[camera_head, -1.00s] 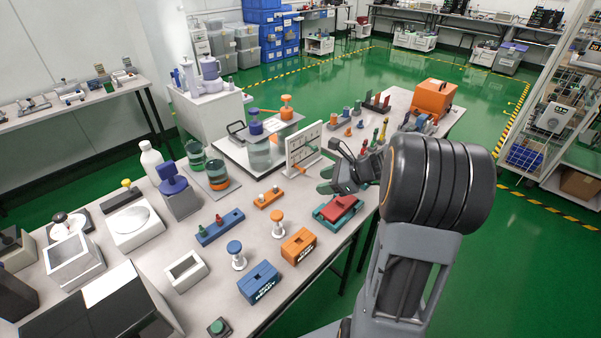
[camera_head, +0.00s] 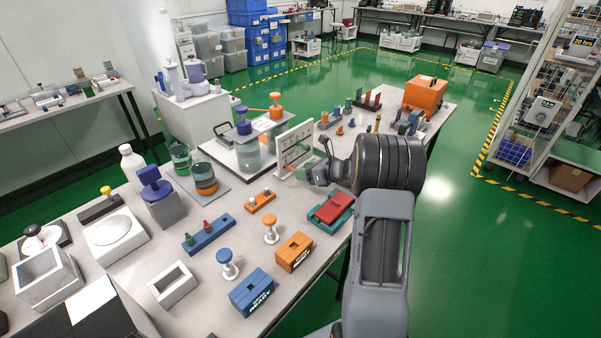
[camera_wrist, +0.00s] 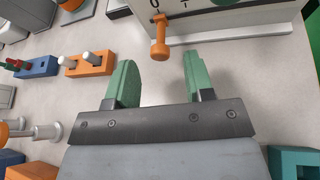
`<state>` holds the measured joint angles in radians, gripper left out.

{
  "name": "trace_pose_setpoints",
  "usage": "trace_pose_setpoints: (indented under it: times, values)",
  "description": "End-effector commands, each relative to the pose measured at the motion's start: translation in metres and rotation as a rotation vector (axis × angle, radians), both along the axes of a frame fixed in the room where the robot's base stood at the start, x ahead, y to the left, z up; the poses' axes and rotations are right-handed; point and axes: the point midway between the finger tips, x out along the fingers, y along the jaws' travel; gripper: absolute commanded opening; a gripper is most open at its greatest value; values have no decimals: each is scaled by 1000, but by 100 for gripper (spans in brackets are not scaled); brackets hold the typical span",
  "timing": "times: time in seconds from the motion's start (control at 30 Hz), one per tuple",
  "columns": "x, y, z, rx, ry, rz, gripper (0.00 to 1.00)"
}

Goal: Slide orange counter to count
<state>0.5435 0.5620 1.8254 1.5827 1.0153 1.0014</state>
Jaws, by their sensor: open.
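The orange counter (camera_wrist: 159,40) is a knob with a round end that sticks out from the white counting panel (camera_wrist: 226,18) in the wrist view. It sits by the "0" mark at the panel's left. The panel also stands upright in the head view (camera_head: 293,143). My gripper (camera_wrist: 160,80) is open, with its two green fingers apart and nothing between them. The counter lies just beyond the fingertips, about centred between them, and looks apart from both. In the head view my gripper (camera_head: 318,170) is close to the panel's right front, where it partly hides the counter.
An orange block with two white pegs (camera_wrist: 88,64) stands left of my fingers. A red-and-teal box (camera_head: 331,210) lies below my arm in the head view. Orange (camera_head: 294,252) and blue (camera_head: 251,291) boxes stand nearer the front edge. A pale rail runs along the panel's base.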

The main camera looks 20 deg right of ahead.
Motion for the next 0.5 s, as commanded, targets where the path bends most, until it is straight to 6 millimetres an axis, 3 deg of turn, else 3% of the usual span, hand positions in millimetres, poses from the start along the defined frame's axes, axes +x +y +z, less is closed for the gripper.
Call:
trace_pose_setpoints:
  times: [0.2,0.5]
  values:
    - [14,9,-7,-1,1,0,48]
    - [17,12,-9,0,0,-1,48]
